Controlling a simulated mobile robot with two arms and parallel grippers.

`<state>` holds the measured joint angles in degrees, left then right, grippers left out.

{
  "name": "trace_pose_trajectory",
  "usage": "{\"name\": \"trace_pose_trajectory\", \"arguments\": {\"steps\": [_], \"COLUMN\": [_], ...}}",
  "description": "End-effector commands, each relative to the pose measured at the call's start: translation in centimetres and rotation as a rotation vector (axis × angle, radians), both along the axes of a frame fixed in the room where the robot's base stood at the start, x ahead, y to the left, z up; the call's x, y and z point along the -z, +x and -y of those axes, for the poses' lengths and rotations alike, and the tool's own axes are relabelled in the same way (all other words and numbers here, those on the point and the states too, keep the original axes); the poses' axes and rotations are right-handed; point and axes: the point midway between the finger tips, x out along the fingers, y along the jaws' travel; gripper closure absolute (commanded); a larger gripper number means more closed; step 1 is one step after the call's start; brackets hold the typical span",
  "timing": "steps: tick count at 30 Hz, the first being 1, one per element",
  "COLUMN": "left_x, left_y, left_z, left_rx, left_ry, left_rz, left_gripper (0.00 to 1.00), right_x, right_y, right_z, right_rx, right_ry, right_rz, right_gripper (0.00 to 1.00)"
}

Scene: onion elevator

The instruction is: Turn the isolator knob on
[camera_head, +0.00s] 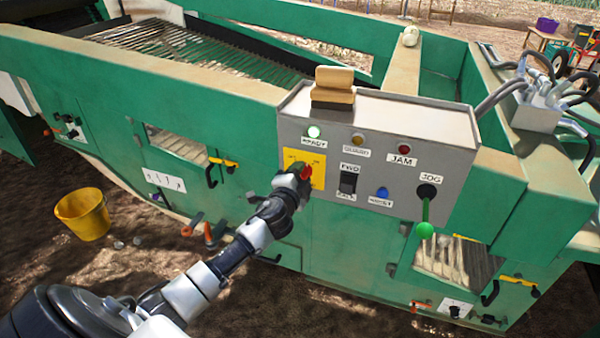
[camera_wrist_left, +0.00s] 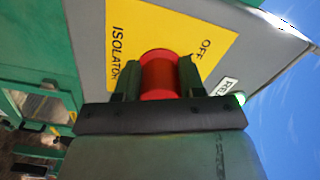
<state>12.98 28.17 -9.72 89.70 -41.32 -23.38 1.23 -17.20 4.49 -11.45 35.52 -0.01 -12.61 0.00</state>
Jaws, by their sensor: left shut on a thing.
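The red isolator knob (camera_head: 306,172) sits on a yellow plate (camera_head: 291,161) at the left of the grey control box (camera_head: 385,124). My left gripper (camera_head: 300,178) is shut on the knob, with a finger on either side of it. In the left wrist view the red knob (camera_wrist_left: 160,75) shows between the two dark fingers of my left gripper (camera_wrist_left: 158,82). The yellow plate (camera_wrist_left: 200,30) there reads ISOLATOR and OFF. The knob's pointer is hidden, so its setting cannot be told. The READY lamp (camera_head: 314,131) glows pale green. My right gripper is out of view.
Beside the knob are the FWD rocker switch (camera_head: 348,182), a blue button (camera_head: 382,193) and the green-tipped JOG lever (camera_head: 425,229). A wooden block (camera_head: 333,88) stands on the box. A yellow bucket (camera_head: 83,213) stands on the ground at left.

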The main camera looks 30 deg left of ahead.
Motion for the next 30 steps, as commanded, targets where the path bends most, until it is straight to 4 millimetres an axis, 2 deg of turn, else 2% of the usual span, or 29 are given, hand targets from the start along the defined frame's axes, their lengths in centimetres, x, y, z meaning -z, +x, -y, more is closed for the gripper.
{"name": "trace_pose_trajectory", "arguments": {"steps": [13, 30], "left_x": [-0.09, 0.00], "left_y": [0.00, -0.01], "left_z": [-0.01, 0.06], "left_rx": [0.001, 0.002], "left_ry": [0.300, 0.387], "left_rz": [-0.073, -0.093], "left_gripper": [0.85, 0.85], "right_x": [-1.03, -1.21], "right_y": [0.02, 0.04], "right_z": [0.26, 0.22], "right_rx": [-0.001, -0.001], "right_ry": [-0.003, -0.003], "right_rz": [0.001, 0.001], "right_gripper": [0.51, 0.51]}}
